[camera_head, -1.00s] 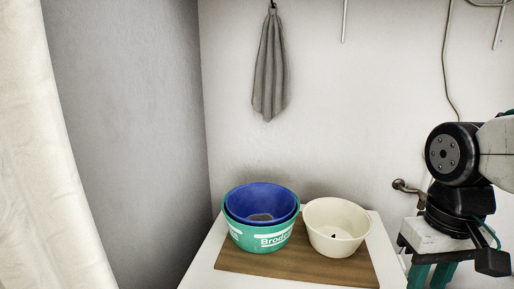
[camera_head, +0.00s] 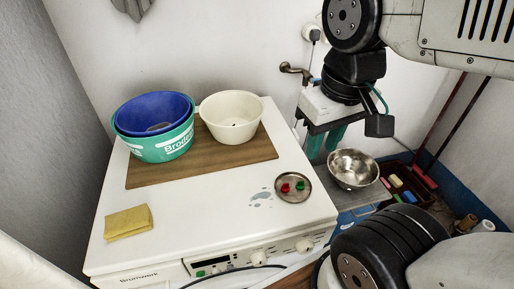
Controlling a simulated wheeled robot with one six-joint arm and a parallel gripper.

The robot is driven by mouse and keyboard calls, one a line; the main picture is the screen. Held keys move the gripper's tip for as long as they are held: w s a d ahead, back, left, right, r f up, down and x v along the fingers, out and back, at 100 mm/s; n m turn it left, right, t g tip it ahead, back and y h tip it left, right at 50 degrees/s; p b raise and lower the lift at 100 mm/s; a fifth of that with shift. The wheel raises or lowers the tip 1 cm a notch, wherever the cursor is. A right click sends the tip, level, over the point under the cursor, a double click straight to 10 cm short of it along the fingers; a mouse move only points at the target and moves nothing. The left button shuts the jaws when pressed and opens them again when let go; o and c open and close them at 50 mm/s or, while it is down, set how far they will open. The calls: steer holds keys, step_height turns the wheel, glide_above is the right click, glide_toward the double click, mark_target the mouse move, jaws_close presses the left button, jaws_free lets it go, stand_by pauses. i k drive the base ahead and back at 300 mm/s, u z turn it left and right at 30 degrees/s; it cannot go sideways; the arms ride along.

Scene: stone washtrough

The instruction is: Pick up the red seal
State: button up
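A small red seal (camera_head: 285,187) lies in a round metal dish (camera_head: 280,194) on the white top of the washing machine. A small green piece (camera_head: 300,186) lies beside it in the same dish. My gripper (camera_head: 323,149) hangs above and behind the dish, to its right, pointing down. Its two teal fingers are apart with nothing seen between them. It is clear of the seal.
A cream bowl (camera_head: 231,115) and nested blue (camera_head: 153,110) and green (camera_head: 165,148) tubs stand on a wooden board (camera_head: 150,176). A yellow cloth (camera_head: 128,222) lies front left. A steel bowl (camera_head: 352,170) stands right. Water spots lie left of the dish.

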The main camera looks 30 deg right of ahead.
mark_target(285, 188)
steer(key=u, duration=0.05)
steer(key=k, duration=0.5)
steer(key=u, duration=0.7)
steer(key=k, duration=1.05)
steer(key=z, duration=1)
steer(key=i, duration=0.5)
steer(key=z, duration=0.05)
